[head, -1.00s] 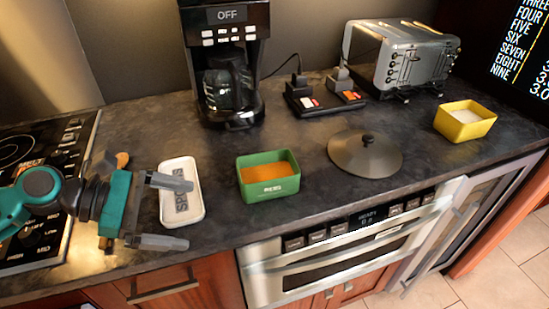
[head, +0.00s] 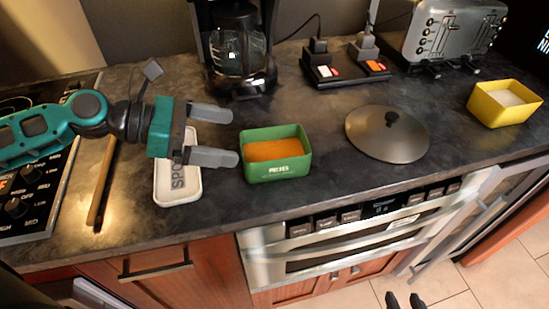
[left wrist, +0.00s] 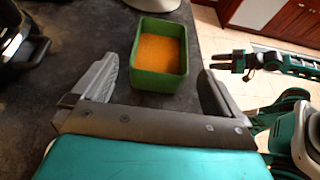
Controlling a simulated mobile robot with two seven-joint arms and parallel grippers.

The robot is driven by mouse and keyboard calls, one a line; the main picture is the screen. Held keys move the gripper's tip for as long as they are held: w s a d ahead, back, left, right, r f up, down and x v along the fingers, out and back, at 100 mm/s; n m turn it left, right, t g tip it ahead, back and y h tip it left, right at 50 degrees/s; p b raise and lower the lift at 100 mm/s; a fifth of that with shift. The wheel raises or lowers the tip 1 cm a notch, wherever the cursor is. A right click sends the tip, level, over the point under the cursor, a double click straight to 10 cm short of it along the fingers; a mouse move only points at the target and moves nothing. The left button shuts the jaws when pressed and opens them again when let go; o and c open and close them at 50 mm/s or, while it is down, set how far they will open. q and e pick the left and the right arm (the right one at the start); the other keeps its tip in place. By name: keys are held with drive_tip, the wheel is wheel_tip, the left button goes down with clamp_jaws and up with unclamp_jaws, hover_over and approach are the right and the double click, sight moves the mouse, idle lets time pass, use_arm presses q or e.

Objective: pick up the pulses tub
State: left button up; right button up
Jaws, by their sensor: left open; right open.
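The pulses tub (head: 275,165) is a green rectangular tub filled with orange pulses, upright on the dark counter near its front edge. It also shows in the left wrist view (left wrist: 160,75), ahead of the jaws. My left gripper (head: 230,137) is open and empty just left of the tub, its fingers pointing at it. In the left wrist view the fingers (left wrist: 157,75) spread wider than the tub, with its near end at the jaw opening. My right gripper (head: 405,301) is open and empty, low in front of the counter; it also shows in the left wrist view (left wrist: 214,62).
A white spoon rest (head: 178,180) lies under my left gripper. A dark pot lid (head: 388,140) lies right of the tub, with a yellow tub (head: 503,112) beyond. A coffee maker (head: 236,60), a socket block (head: 345,66) and a toaster (head: 450,38) stand behind.

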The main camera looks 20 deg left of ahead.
sight(262, 140)
use_arm(q)
drive_tip(key=shift+r+x, duration=0.15)
drive_tip(key=shift+x, duration=1.55)
drive_tip(key=shift+r+x, duration=0.1)
drive_tip(key=shift+x, duration=1.6)
drive_tip(key=shift+w+d+f, duration=0.15)
drive_tip(key=shift+d+f, duration=0.15)
drive_tip(key=shift+d, duration=0.2)
drive_tip(key=shift+c, duration=0.3)
drive_tip(key=c, duration=0.8)
